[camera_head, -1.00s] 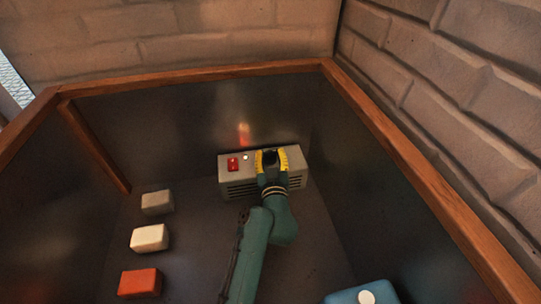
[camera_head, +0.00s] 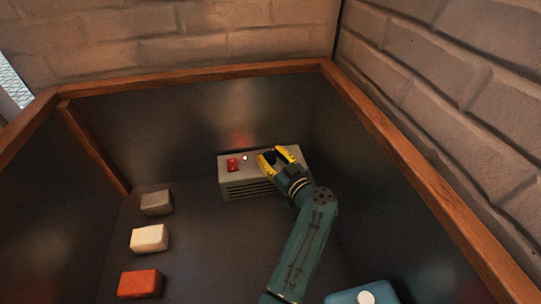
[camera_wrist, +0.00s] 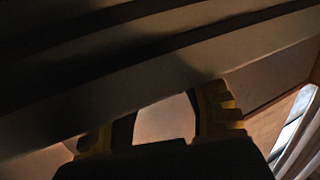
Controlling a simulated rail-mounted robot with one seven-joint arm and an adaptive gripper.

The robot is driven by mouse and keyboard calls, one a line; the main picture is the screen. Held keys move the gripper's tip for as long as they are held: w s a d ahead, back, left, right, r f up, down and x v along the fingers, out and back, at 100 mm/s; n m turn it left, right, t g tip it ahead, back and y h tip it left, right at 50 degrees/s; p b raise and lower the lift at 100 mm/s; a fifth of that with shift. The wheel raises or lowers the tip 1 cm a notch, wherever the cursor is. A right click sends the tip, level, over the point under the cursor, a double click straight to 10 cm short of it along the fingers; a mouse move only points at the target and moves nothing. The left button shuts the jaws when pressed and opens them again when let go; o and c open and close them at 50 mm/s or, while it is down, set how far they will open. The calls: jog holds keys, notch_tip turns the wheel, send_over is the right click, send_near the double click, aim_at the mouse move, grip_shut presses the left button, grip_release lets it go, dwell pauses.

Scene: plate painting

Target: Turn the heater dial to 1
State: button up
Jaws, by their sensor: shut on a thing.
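The heater (camera_head: 246,180) is a grey box with a slotted front, standing against the back wall of the dark enclosure. Its top carries a red switch (camera_head: 233,165) on the left and a small pale light (camera_head: 245,158) beside it. My gripper (camera_head: 276,157), with yellow fingers, is at the right part of the heater's top, shut on the dial. The dial is mostly hidden by the fingers, and its setting and any numbers cannot be read. In the wrist view, the dark heater slats (camera_wrist: 150,75) cross the picture above the yellow fingers (camera_wrist: 160,125).
A grey block (camera_head: 157,203), a cream block (camera_head: 149,238) and an orange-red block (camera_head: 140,284) lie in a row on the left. A blue object (camera_head: 350,296) with a white round spot is at the bottom right. Wooden-edged dark walls enclose the area.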

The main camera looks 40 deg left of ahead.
aim_at(269, 153)
jog(key=shift+n+g, duration=0.3)
jog(key=o, duration=1.2)
jog(key=shift+s+a, duration=0.1)
jog(key=shift+c, duration=0.2)
notch_tip(269, 153, up, 10)
